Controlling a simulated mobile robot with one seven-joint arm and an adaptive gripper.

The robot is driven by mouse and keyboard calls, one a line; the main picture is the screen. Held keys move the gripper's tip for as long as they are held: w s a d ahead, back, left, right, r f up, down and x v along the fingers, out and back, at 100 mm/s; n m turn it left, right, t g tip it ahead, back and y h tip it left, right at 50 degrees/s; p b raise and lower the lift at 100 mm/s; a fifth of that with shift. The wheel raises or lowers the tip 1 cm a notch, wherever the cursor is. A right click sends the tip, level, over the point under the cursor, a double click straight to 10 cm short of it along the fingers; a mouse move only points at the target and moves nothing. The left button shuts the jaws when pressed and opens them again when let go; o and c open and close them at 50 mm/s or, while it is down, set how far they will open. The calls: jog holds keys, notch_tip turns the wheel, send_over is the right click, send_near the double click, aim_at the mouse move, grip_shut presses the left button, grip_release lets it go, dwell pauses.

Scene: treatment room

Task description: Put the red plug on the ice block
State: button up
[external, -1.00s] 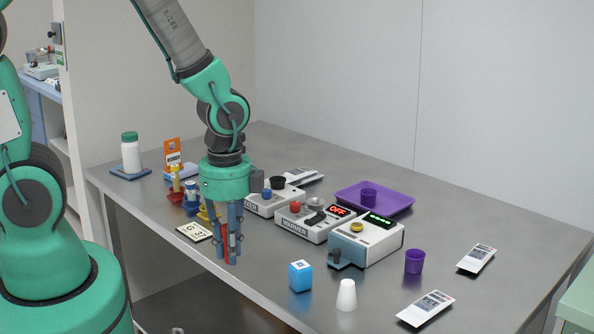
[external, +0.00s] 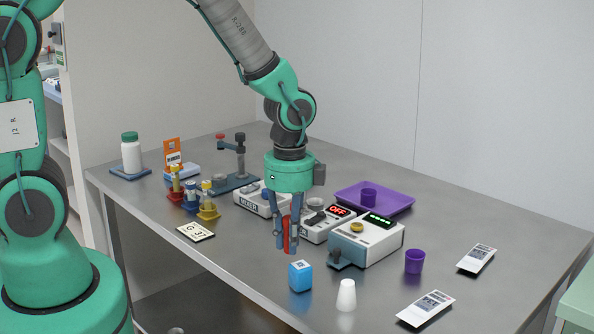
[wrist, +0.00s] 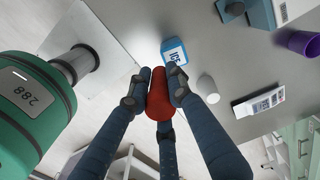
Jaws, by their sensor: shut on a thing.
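The red plug (external: 286,236) is held upright between the blue fingers of my gripper (external: 291,246), which is shut on it in the air. In the wrist view the plug (wrist: 160,97) is between the fingertips. The ice block, a small blue cube with a white label (external: 300,276), stands on the table just below and slightly right of my fingertips in the external view. It also shows in the wrist view (wrist: 174,51), beyond the plug, with part of its lettering visible. A gap shows between the plug and the block.
A white cup (external: 346,295) stands close to the ice block's right. The analyser-like box (external: 365,243), the device reading OFF (external: 325,228) and the mixer (external: 255,200) are behind. A purple cup (external: 414,261) and white packets (external: 425,308) lie to the right. A card (external: 195,231) lies left.

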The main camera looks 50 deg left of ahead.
aim_at(300, 265)
jog(key=shift+w+d+f, duration=0.1)
jog(key=shift+w+d, duration=0.1)
jog(key=shift+w, duration=0.45)
jog(key=shift+w+d+f, duration=0.1)
jog(key=shift+w+d, duration=0.05)
jog(key=shift+w, duration=0.45)
jog(key=shift+f+b, duration=0.6)
jog(key=shift+f, duration=1.1)
jog(key=o, duration=0.6)
jog(key=shift+f, duration=0.1)
jog(key=shift+o, duration=0.2)
notch_tip(300, 265, up, 12)
jog(key=p, duration=0.2)
